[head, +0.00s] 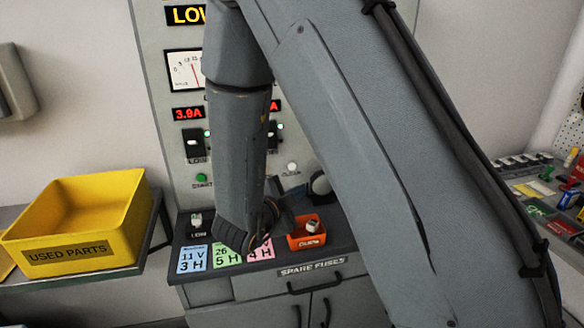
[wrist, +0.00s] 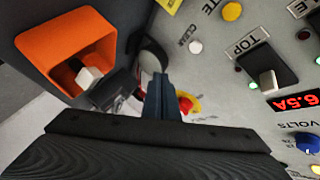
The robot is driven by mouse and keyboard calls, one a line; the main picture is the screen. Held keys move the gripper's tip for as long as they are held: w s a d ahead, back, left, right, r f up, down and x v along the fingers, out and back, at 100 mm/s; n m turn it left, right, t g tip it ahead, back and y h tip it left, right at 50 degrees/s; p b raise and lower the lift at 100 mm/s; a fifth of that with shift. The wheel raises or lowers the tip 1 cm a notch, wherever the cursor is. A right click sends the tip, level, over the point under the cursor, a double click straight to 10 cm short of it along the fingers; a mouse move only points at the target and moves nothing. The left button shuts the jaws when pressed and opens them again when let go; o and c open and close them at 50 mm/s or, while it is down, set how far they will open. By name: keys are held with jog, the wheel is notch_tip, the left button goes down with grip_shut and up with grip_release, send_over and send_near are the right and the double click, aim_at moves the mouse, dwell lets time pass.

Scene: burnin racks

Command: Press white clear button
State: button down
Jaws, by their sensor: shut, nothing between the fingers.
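The white clear button (wrist: 196,47) is on the grey panel in the wrist view, beside the CLEAR label. It also shows in the head view as a small pale button (head: 292,168) low on the panel, right of the green button. My gripper (wrist: 158,82) is shut and empty. In the wrist view its fingertips are left of and below the white button and appear apart from it. In the head view my arm hides most of the gripper and part of the panel.
A red button on yellow (wrist: 187,104) sits right beside my fingers in the wrist view. An orange bin (head: 305,240) stands on the dark ledge below the panel. A yellow used parts bin (head: 75,222) is at left. Switches and a yellow button (wrist: 232,11) share the panel.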

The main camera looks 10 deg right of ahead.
aim_at(292, 166)
jog(key=shift+s+d+r+m+h, duration=0.2)
jog(key=shift+s+m+h, duration=0.1)
jog(key=shift+s+m, duration=0.1)
jog(key=shift+w, duration=0.1)
jog(key=shift+w+b, duration=0.95)
jog(key=shift+w, duration=3.45)
jog(key=shift+w, duration=0.1)
jog(key=shift+w, duration=0.35)
jog(key=shift+w, duration=0.4)
jog(key=shift+s, duration=0.85)
